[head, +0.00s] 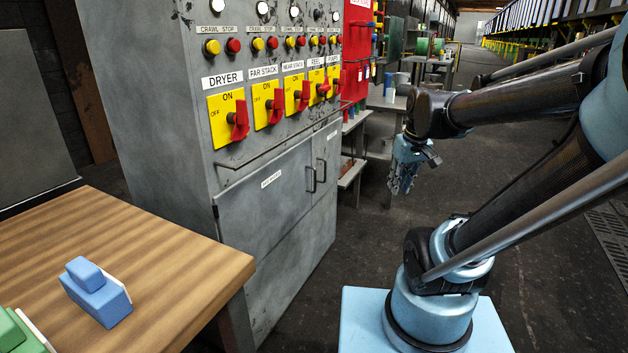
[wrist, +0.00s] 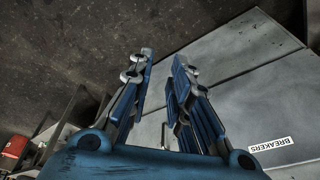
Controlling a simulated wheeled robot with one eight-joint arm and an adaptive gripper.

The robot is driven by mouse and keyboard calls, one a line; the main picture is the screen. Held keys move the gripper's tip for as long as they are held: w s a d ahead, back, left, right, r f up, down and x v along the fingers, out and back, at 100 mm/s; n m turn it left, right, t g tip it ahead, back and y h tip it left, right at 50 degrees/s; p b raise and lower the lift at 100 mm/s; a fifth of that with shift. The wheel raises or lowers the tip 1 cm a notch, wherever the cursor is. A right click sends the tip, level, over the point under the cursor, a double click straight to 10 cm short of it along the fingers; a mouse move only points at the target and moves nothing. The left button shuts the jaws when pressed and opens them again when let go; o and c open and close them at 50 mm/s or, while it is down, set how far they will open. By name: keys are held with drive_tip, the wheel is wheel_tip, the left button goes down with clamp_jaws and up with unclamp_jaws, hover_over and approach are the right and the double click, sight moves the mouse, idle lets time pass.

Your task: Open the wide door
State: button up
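The wide door (head: 270,196) is a grey panel with a white "BREAKERS" label, low on the grey control cabinet. It looks shut. A dark upright handle (head: 311,180) sits near its right edge, beside a narrow door (head: 327,155) with its own handle. My gripper (head: 398,188) hangs pointing down to the right of the cabinet, apart from the doors. In the wrist view, the blue fingers of my gripper (wrist: 163,57) are apart with nothing between them.
A horizontal rail (head: 285,137) runs above the doors, below red switches on yellow plates. A wooden table (head: 165,270) with blue and green blocks stands in front at the left. Grey shelves (head: 352,172) stand beyond the cabinet. The dark floor (head: 350,240) before the doors looks clear.

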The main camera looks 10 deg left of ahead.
drive_tip(key=w+a+r+n+y, duration=0.1)
drive_tip(key=w+a+r+n, duration=0.3)
drive_tip(key=w+a, duration=0.75)
drive_tip(key=n+y, duration=0.2)
drive_tip(key=n, duration=0.2)
hover_over(315, 189)
drive_tip(key=f, duration=1.8)
drive_tip(key=shift+w, duration=0.35)
clamp_jaws()
